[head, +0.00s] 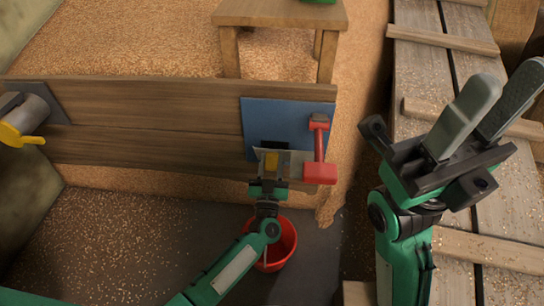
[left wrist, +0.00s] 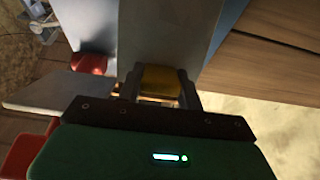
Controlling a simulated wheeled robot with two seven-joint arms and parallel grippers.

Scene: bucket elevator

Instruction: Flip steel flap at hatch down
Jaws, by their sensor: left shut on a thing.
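The steel flap (head: 297,160) is a grey plate low on the blue panel (head: 262,112) of the wooden wall. In the head view it looks tilted out from the panel; its exact angle is hard to tell. A yellow tab (head: 271,162) on it also shows in the left wrist view (left wrist: 160,79), against a grey plate (left wrist: 168,30). My left gripper (head: 270,170) is shut on this tab, a finger on each side. The fingertips are partly hidden in the head view. My right gripper (head: 492,108) is raised at the right, open and empty.
A red lever (head: 320,150) with a block end is right beside the flap. A red bucket (head: 283,243) stands on the dark floor below, partly behind my left arm. A yellow-handled valve (head: 22,125) is at the far left. Grain lies behind the wooden wall (head: 150,112).

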